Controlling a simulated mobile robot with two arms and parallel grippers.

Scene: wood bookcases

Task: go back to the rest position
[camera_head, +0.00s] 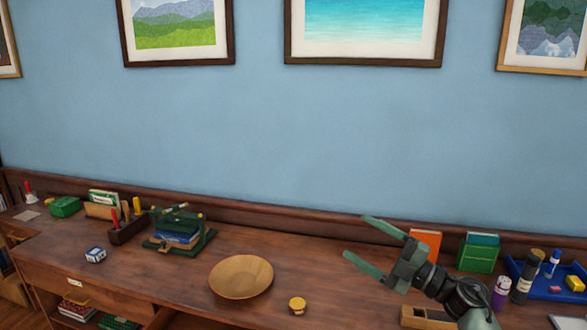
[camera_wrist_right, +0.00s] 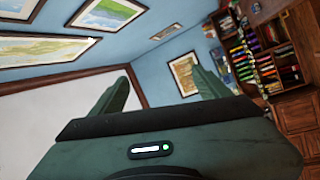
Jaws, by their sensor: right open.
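My right gripper (camera_head: 365,240) is in the lower right of the head view, in front of the wall and above the counter. Its two green fingers are spread apart with nothing between them, pointing up and left. In the right wrist view its fingers (camera_wrist_right: 165,95) are also apart and empty, with the wall and bookcases beyond. My left gripper does not show in either view.
A wooden bowl (camera_head: 241,277) and a small round yellow-topped jar (camera_head: 297,305) stand on the wood counter (camera_head: 180,275). A green rack with books (camera_head: 180,232) stands left. An orange book (camera_head: 426,240), a green box (camera_head: 478,255) and a blue tray (camera_head: 515,268) are at right.

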